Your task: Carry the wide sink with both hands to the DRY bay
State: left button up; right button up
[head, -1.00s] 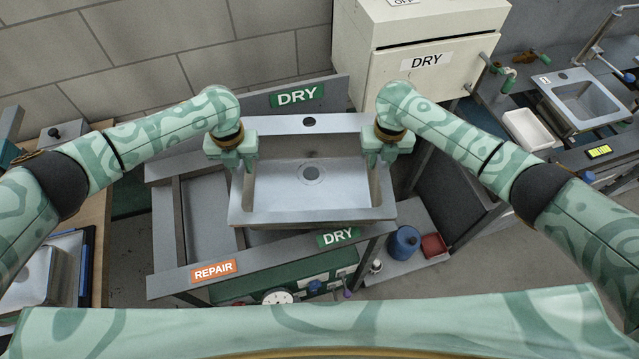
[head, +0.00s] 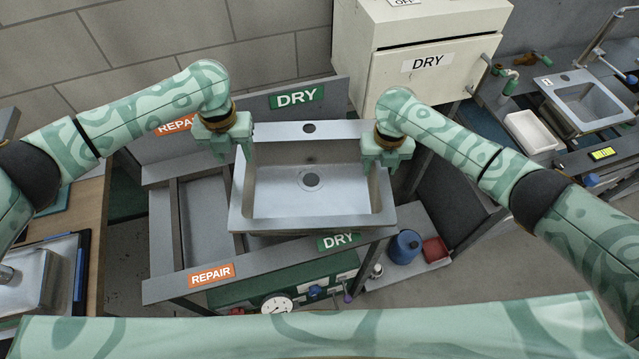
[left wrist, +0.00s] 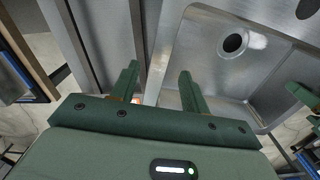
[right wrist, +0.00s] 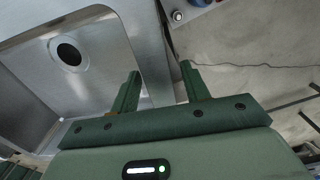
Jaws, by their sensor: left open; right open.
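The wide sink (head: 311,206), a grey metal basin with a round drain, lies level at the right-hand bay of the rack, between the rear DRY sign (head: 297,97) and the front DRY sign (head: 338,241). Its underside is hidden. My left gripper (head: 234,153) is open at the sink's left rim; in the left wrist view (left wrist: 158,88) one finger overlaps the sink and the other is outside it. My right gripper (head: 383,160) is open at the right rim, which passes between its fingers in the right wrist view (right wrist: 162,85). I cannot tell whether the fingers touch it.
The REPAIR bay (head: 205,215) at left is empty. A cream cabinet (head: 430,75) marked DRY stands behind right. A blue canister (head: 405,246) and red bin (head: 435,249) sit on a low shelf. Another sink (head: 585,103) is on the right bench, and one (head: 28,280) at far left.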

jog(key=shift+r, duration=0.2)
pick_arm(q)
notch_tip(320, 180, up, 5)
jog(key=shift+f, duration=0.1)
pick_arm(e)
notch_tip(320, 180, up, 12)
jog(key=shift+f, duration=0.2)
dwell(0.4)
